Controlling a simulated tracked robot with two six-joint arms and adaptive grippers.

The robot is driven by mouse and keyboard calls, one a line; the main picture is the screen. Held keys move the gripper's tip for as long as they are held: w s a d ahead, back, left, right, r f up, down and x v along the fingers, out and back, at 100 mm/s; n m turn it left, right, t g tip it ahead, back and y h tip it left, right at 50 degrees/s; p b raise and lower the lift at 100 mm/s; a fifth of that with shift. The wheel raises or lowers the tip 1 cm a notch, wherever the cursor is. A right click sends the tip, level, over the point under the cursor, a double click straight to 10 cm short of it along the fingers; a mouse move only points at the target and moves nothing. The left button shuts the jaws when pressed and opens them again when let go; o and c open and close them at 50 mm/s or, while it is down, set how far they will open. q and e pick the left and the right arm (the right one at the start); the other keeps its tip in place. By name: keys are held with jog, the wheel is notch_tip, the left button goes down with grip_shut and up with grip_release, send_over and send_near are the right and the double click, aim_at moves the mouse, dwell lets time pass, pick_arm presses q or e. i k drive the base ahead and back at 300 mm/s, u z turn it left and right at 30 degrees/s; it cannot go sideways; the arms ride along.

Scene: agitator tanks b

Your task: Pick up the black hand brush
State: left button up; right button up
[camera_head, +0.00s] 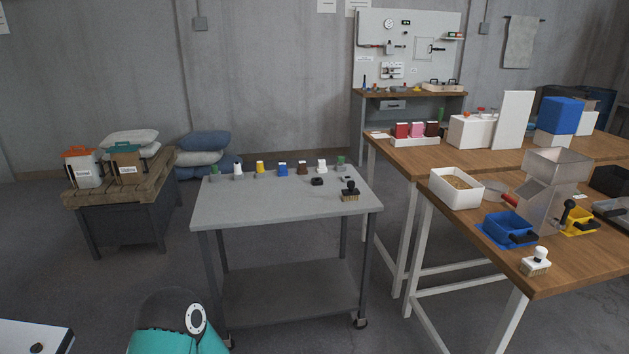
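The black hand brush (349,188) stands on the right end of the grey cart top (270,205), near its right edge. It has a dark knob handle and tan bristles facing down. Neither of my grippers shows in the head view. A teal and dark rounded part at the bottom edge looks like part of my own arm, with no fingers visible.
Several small coloured items, such as a blue one (282,169), line the cart's back edge; a small black object (317,181) lies beside the brush. A white-knobbed brush (537,261) sits on the wooden table (560,280) at right. The cart's front is clear.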

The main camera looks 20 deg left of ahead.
aim_at(353, 194)
jog(key=u, duration=0.3)
jog(key=i, duration=1.45)
jog(key=u, duration=0.6)
jog(key=i, duration=0.85)
jog(key=u, duration=0.35)
